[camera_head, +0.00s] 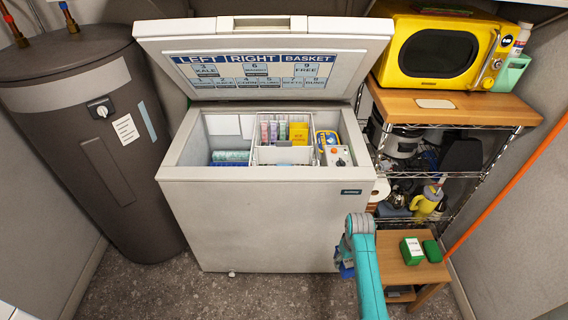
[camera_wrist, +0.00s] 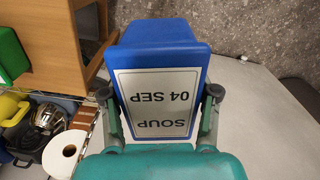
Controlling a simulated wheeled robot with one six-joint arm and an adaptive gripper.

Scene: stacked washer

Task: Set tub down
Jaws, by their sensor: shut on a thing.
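A blue tub (camera_wrist: 165,45) with a white label reading "SOUP 04 SEP" fills the middle of the wrist view, where the text appears upside down. My gripper (camera_wrist: 160,100) is shut on it, one finger on each side. In the head view a little of the blue tub (camera_head: 346,270) shows beside my teal arm, in front of the chest freezer (camera_head: 265,220) near its right front corner. The arm hides most of the tub there. A small wooden table (camera_head: 402,272) stands just right of my arm.
The freezer lid (camera_head: 265,50) is raised; baskets and packages show inside. A wire shelf with a yellow microwave (camera_head: 436,48) stands behind the table. Floor (camera_head: 275,292) is clear left of my arm.

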